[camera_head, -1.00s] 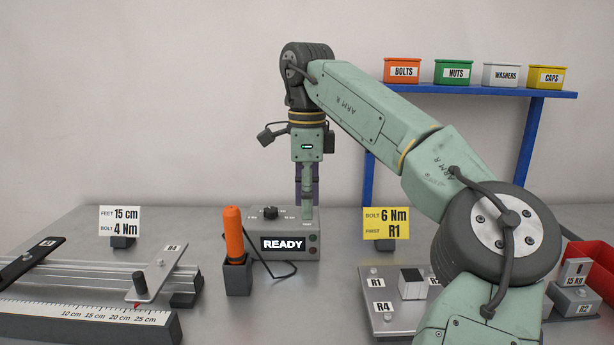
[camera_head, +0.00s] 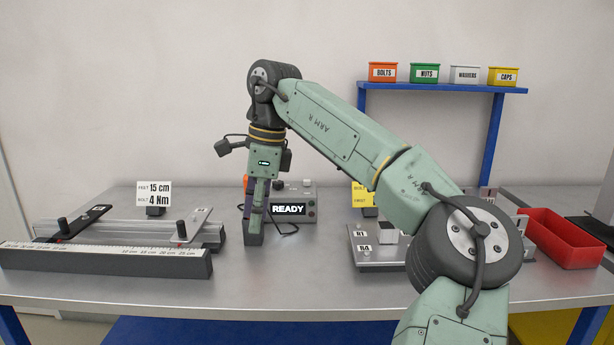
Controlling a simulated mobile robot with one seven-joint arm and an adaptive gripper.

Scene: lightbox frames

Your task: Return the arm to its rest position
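My arm (camera_head: 335,125) is pale green with dark joints. It reaches from the lower right up to an elbow-like bend at upper left, then down. My gripper (camera_head: 258,205) points down over the bench, in front of the grey box with the READY display (camera_head: 288,209). Its fingers overlap in this side-on view, so the gap between them cannot be judged. A dark holder block (camera_head: 253,235) shows just below the fingertips. A sliver of orange handle (camera_head: 247,184) shows behind the gripper; the rest is hidden.
A ruler rail (camera_head: 110,262) with clamps lies at left. A plate (camera_head: 375,259) with labelled parts lies right of centre, partly behind my arm. A red tray (camera_head: 565,238) is at right. A blue shelf (camera_head: 440,87) with small bins stands behind. The bench front (camera_head: 300,288) is clear.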

